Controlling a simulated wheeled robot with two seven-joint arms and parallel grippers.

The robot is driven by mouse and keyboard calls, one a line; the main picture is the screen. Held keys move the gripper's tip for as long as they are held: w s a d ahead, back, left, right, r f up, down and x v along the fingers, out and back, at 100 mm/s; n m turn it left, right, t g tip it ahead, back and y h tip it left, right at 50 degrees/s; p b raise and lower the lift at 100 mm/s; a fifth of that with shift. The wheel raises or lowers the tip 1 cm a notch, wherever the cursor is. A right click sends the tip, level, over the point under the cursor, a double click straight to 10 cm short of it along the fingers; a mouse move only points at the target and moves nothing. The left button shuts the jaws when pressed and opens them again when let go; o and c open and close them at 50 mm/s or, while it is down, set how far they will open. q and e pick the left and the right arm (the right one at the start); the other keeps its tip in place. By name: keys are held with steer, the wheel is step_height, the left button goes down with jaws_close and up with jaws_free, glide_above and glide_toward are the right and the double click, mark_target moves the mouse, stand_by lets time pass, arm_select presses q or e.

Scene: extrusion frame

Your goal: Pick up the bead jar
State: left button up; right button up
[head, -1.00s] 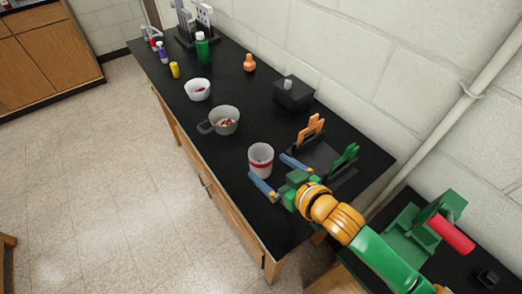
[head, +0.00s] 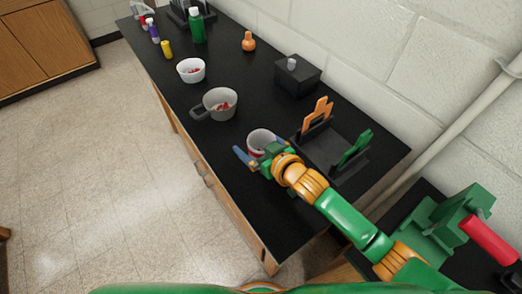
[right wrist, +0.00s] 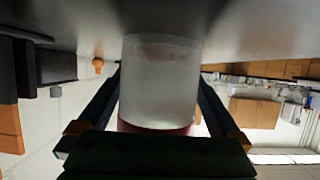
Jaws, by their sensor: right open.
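The bead jar (head: 262,138) looks like a pale, cloudy cylinder with a red band, upright on the black bench top. My right gripper (head: 257,153) is at the jar's near side, low over the bench, and hides its lower part. In the right wrist view, which is upside down, the jar (right wrist: 160,75) stands between the two spread fingers of the right gripper (right wrist: 160,95). The gripper is open, with one finger on each side of the jar. I cannot tell whether either finger touches it. My left gripper is not in view.
A grey mug (head: 221,104) and white bowl (head: 191,70) stand further along the bench (head: 225,165). A black holder (head: 327,152) with orange and green tools is close right of the jar. A black box (head: 297,76) sits by the wall. The bench's front edge is near.

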steer(key=c, duration=1.2)
